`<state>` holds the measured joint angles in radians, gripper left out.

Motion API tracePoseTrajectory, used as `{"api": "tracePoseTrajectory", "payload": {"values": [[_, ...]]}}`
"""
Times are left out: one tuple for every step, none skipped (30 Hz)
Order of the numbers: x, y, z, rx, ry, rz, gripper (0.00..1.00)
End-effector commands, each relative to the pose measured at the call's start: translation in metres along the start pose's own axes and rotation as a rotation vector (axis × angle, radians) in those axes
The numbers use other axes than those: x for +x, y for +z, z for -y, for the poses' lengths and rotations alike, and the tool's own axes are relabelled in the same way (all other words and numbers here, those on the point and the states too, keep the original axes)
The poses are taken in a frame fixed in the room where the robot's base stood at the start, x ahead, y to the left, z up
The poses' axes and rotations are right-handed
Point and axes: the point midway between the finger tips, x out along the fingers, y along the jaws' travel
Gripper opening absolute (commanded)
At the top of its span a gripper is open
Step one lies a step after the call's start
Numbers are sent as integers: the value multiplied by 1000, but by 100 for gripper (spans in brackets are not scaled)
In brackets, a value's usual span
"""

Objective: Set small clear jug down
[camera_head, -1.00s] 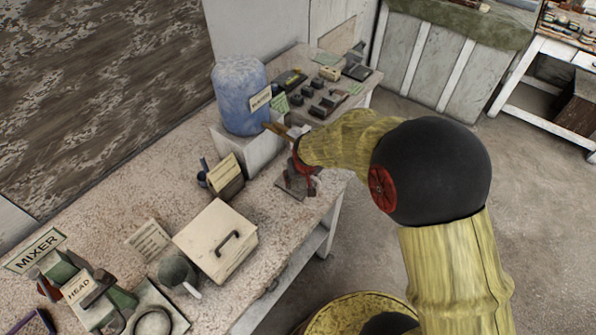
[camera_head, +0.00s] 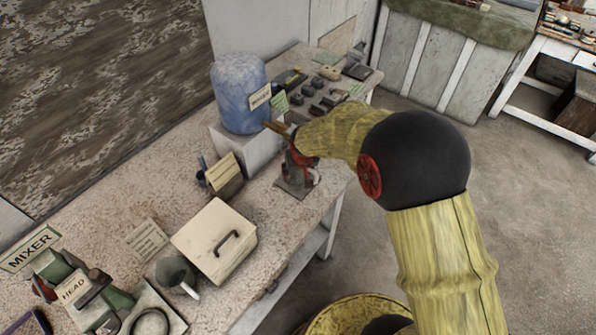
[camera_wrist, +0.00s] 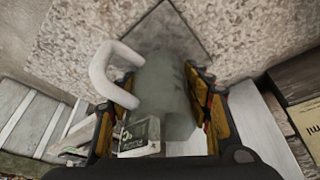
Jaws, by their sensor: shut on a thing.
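The small clear jug (camera_wrist: 165,97) is a greyish see-through vessel with a thick white handle on its left in the wrist view. My gripper (camera_wrist: 163,88) is shut on it, with one yellow-and-black finger on each side. A grey square mat (camera_wrist: 166,28) lies on the speckled bench beyond the jug in that view. In the head view, my gripper (camera_head: 299,160) is over the mat (camera_head: 288,191), near the bench's right edge. The jug is mostly hidden there, and I cannot tell whether its base touches the mat.
A blue drum (camera_head: 238,92) stands on a pale block (camera_head: 249,151) behind my gripper. A cream box (camera_head: 214,240) with a black handle and a grey mug (camera_head: 176,273) stand to the left. Several small dark items lie at the back. Bare bench lies left of the mat.

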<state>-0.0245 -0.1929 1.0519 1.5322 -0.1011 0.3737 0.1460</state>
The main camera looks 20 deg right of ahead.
Motion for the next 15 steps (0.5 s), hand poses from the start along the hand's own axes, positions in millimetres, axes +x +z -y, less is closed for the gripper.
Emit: {"api": "tracePoseTrajectory", "payload": {"values": [[2,0,0,0,0,0,23],[2,0,0,0,0,-1,23],[1,0,0,0,0,-1,23],[1,0,0,0,0,-1,23],[1,0,0,0,0,-1,51],[1,0,0,0,0,-1,53],[1,0,0,0,0,-1,55],[1,0,0,0,0,-1,57],[1,0,0,0,0,-1,59],[1,0,0,0,0,-1,61],[1,0,0,0,0,-1,62],[1,0,0,0,0,-1,65],[1,0,0,0,0,-1,66],[1,0,0,0,0,-1,68],[1,0,0,0,0,-1,68]]}}
